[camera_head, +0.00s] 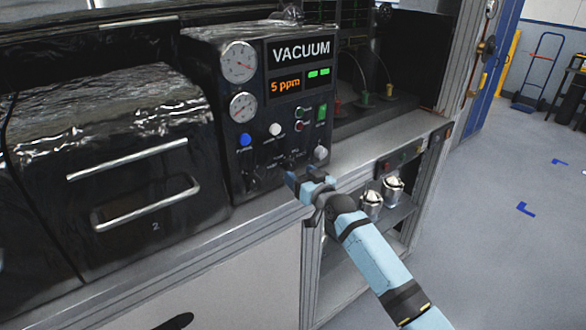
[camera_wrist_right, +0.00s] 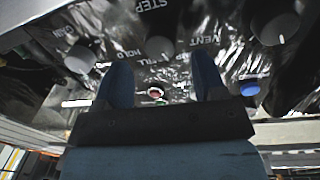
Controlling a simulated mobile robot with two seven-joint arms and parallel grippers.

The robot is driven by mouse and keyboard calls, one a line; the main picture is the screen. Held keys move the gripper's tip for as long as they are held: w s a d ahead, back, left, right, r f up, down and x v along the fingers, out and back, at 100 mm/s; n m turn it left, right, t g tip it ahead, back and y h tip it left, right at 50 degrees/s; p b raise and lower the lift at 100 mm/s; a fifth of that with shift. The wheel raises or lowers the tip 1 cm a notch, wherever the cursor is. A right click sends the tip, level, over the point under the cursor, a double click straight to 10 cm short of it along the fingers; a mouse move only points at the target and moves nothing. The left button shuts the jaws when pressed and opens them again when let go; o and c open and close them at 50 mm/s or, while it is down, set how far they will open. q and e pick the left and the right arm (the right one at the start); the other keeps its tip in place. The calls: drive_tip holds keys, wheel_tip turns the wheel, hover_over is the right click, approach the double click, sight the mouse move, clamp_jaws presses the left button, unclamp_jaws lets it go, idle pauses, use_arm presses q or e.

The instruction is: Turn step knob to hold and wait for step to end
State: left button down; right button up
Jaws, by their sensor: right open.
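The vacuum panel (camera_head: 265,100) is a black box with a "VACUUM" label and an orange "5 ppm" display. In the right wrist view, the grey step knob (camera_wrist_right: 158,47) sits under the word "STEP", with "HOLD" at its left and "VENT" at its right. Its pale mark appears to point down in that view. My right gripper (camera_head: 300,178) is at the panel's lower edge. In the wrist view its two blue fingers (camera_wrist_right: 160,75) are apart, with the knob just beyond and between their tips, apparently not gripped. In the head view I cannot make out the step knob clearly. My left gripper is not in view.
A grey knob (camera_wrist_right: 80,57), another grey knob (camera_wrist_right: 277,28) and a blue button (camera_wrist_right: 249,88) surround the step knob. Two gauges (camera_head: 238,62) and green switch (camera_head: 322,113) are higher on the panel. A black drawer unit (camera_head: 120,165) stands left; open floor (camera_head: 500,240) lies right.

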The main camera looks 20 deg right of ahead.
sight(292, 168)
drive_tip(key=shift+x, duration=1.9)
drive_tip(key=c, duration=0.9)
